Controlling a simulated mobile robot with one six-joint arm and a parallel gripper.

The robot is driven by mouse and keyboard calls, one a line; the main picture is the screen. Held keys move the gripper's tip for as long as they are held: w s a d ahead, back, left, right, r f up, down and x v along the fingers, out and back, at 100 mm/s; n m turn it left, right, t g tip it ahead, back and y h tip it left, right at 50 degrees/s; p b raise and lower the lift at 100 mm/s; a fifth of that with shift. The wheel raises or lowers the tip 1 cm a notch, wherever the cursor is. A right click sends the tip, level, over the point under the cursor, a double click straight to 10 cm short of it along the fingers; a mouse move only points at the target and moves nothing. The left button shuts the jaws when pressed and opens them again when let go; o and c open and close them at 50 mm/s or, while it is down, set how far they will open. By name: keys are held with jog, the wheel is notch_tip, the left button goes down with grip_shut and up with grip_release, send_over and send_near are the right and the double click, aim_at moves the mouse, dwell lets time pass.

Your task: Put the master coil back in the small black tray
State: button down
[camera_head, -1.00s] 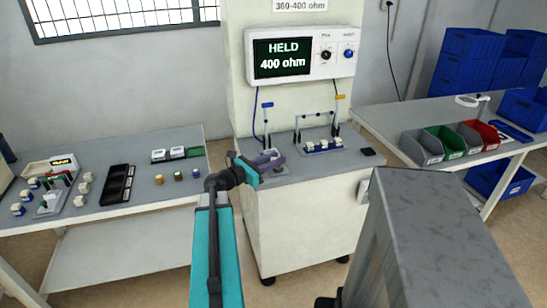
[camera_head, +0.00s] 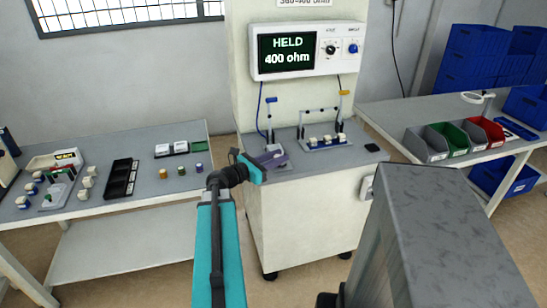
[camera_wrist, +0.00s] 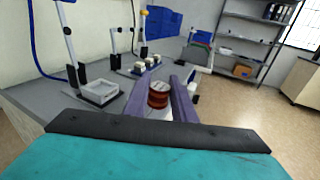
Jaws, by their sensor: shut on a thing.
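My gripper (camera_head: 272,158), with purple fingers, is in front of the tester bench near its front left edge. In the wrist view the fingers (camera_wrist: 159,98) are shut on a dark red-brown coil (camera_wrist: 158,94), with something pale below it. In the head view the coil is hidden by the gripper. A small flat black piece (camera_head: 371,148) lies at the right end of the bench top; I cannot tell whether it is a tray. A longer black tray with compartments (camera_head: 111,194) lies on the left table.
A pale square holder (camera_wrist: 100,92) under the bench's left clamp looks empty. Several white-topped coils stand in a rack (camera_head: 326,143) behind. The display (camera_head: 287,50) reads HELD 400 ohm. Small coloured coils (camera_head: 181,171) stand on the left table. Grey, green and red bins (camera_head: 455,138) stand right.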

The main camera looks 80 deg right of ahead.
jog(key=w+a+f+n+t+h, duration=0.1)
jog(key=w+a+n+t+h, duration=0.2)
jog(key=w+a, duration=0.85)
jog(key=w+a+n+t, duration=0.2)
jog(key=w+a+t, duration=0.2)
jog(key=w, duration=1.4)
jog(key=w+a+f+n+t+h, duration=0.1)
jog(key=w+a+n+t+h, duration=0.2)
jog(key=w+a, duration=0.8)
jog(key=w+a+n+t+y, duration=0.2)
jog(key=w+a+n+t, duration=0.35)
jog(key=w+a, duration=1.3)
jog(key=w+a+f+n+t+y, duration=0.1)
jog(key=a+t, duration=0.6)
jog(key=a, duration=1.8)
jog(key=shift+a+n+y, duration=0.2)
jog(key=shift+n+y, duration=0.65)
jog(key=shift+y, duration=0.15)
jog(key=shift+s, duration=0.15)
